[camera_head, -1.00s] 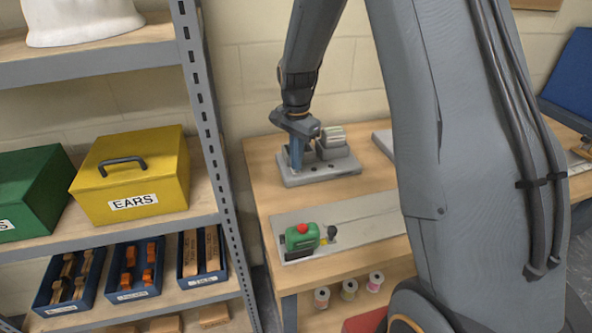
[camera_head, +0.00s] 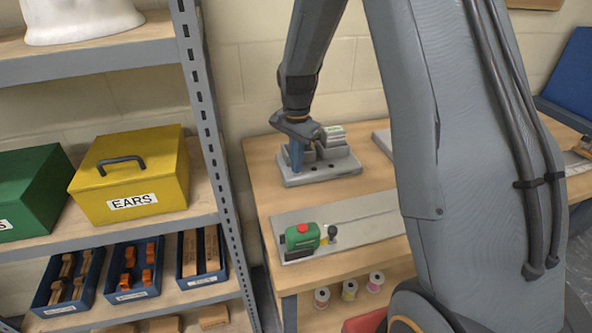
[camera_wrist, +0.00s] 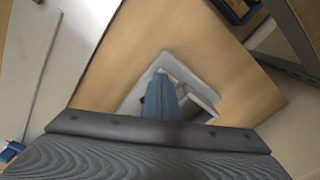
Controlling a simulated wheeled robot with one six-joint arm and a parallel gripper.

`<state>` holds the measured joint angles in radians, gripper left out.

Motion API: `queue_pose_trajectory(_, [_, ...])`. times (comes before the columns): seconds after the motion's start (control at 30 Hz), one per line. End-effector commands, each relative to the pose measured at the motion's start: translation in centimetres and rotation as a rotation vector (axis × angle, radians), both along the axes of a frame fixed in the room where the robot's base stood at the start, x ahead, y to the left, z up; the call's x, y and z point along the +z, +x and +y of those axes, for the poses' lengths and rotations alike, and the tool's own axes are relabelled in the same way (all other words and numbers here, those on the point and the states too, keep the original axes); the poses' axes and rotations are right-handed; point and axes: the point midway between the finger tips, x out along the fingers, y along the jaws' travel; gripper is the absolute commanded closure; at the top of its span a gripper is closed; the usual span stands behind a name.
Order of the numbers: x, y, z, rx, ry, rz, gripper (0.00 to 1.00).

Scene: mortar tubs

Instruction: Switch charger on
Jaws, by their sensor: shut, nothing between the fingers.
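The charger (camera_head: 335,172) is a flat grey base at the back of the wooden bench. A grey block with a pale top (camera_head: 333,133) stands on its rear part. My gripper (camera_head: 296,166) points down over the charger's left part, its blue fingers closed together with nothing visible between them. In the wrist view my gripper (camera_wrist: 160,85) reaches down over the pale charger (camera_wrist: 132,102). The fingers hide part of the charger, and no switch can be made out. I cannot tell whether the fingertips touch it.
A green device with a red knob (camera_head: 302,236) sits on a grey plate (camera_head: 375,222) nearer the front. A metal shelf (camera_head: 205,100) with a yellow box (camera_head: 130,178) and blue bins stands at left. Bare bench lies between charger and plate.

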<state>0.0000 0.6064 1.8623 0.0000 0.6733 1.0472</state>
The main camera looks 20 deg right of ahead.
Motion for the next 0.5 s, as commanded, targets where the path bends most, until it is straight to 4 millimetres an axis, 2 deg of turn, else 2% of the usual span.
queue_pose_trajectory(0.3, [-0.34,-0.01,0.0,0.0,0.0,0.0,1.0])
queue_pose_trajectory(0.5, [0.5,-0.02,-0.01,0.0,0.0,0.0,1.0])
